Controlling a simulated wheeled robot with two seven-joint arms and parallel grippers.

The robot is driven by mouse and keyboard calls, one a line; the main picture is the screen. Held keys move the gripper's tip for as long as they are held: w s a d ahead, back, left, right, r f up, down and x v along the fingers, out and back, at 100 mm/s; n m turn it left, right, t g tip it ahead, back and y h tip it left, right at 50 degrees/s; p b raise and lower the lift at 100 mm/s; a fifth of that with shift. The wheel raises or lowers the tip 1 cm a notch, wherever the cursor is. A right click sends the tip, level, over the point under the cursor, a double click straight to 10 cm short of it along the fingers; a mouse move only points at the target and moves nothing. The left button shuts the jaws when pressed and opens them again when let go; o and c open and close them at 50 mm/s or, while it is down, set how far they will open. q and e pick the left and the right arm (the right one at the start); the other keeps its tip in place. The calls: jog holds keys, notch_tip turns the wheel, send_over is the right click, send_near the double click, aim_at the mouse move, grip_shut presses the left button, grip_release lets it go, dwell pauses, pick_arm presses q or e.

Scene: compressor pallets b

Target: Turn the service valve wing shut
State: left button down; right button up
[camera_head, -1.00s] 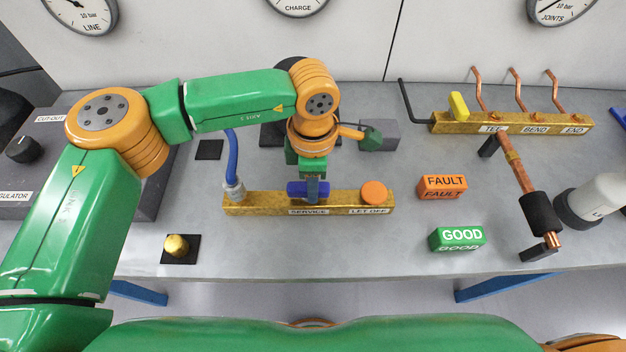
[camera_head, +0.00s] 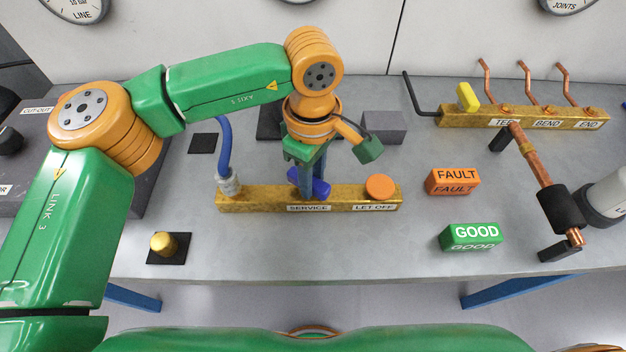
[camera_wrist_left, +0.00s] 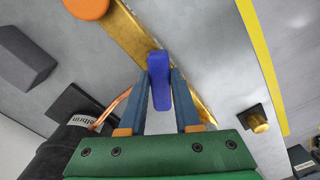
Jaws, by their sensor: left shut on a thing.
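The blue service valve wing (camera_head: 321,188) sits on the brass bar (camera_head: 240,202) above the SERVICE label (camera_head: 308,208). My left gripper (camera_head: 308,188) points down over it, its fingers hiding part of the wing. In the left wrist view the wing (camera_wrist_left: 159,82) stands between the two blue-grey fingers of my left gripper (camera_wrist_left: 163,78), which is shut on it. There the wing lies at a slant to the brass bar (camera_wrist_left: 128,32), neither in line with it nor clearly square across it. My right gripper is in neither view.
An orange LET OFF knob (camera_head: 380,187) is right of the wing on the same bar. A blue hose (camera_head: 223,145) joins its left end. FAULT (camera_head: 453,181) and GOOD (camera_head: 472,236) blocks stand further right. A brass knob (camera_head: 163,243) is front left.

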pick_arm(q)
jog(key=m+b, duration=0.1)
jog(key=m, duration=0.1)
jog(key=shift+m, duration=0.4)
jog(key=m, duration=0.2)
jog(key=shift+s+a+m+b, duration=0.1)
jog(key=shift+m+b, duration=0.2)
jog(key=m, duration=0.5)
jog(key=shift+a+m, duration=0.2)
jog(key=shift+m, duration=0.1)
jog(key=shift+r, duration=0.1)
jog(key=c, duration=0.6)
grip_release()
jog(key=shift+s+b, duration=0.1)
jog(key=shift+b, duration=0.2)
notch_tip(320, 180, up, 7)
jog(key=shift+r, duration=0.1)
